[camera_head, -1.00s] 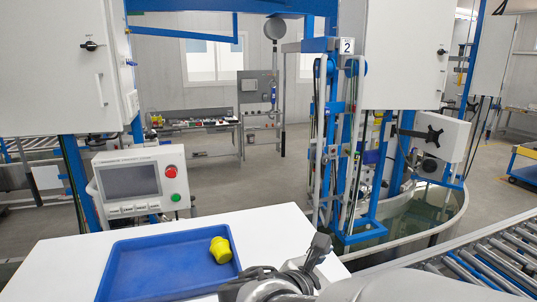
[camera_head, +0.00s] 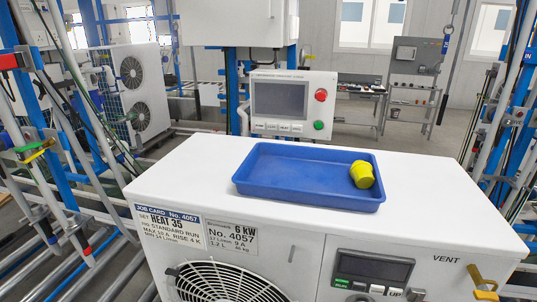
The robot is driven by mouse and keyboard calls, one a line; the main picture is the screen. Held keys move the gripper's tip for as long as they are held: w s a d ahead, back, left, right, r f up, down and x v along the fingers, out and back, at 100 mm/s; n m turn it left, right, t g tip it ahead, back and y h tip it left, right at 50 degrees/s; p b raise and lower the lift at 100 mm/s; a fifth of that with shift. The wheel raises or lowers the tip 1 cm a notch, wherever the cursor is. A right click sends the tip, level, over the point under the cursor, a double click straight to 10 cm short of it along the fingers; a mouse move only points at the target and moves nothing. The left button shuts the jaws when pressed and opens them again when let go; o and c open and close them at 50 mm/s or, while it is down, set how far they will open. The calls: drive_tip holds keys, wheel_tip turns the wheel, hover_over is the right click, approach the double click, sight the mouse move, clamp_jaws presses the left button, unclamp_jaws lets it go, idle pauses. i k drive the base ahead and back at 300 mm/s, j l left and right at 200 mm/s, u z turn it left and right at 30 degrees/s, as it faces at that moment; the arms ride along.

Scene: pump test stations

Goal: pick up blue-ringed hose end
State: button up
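I cannot make out a blue-ringed hose end for certain. Grey hoses or pipes (camera_head: 70,140) run beside blue posts at the left, with small coloured parts among them. More pipes (camera_head: 497,125) stand at the right edge near a blue tag reading "IN" (camera_head: 527,30). My gripper is out of view.
A white heat-pump unit (camera_head: 420,180) fills the front. On it are a blue tray (camera_head: 300,190) and a yellow cap-like part (camera_head: 362,174). A control panel (camera_head: 293,103) with red and green buttons stands behind. A roller conveyor (camera_head: 80,285) lies at lower left.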

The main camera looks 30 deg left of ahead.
sight(38, 211)
drive_tip(key=u, duration=2.7)
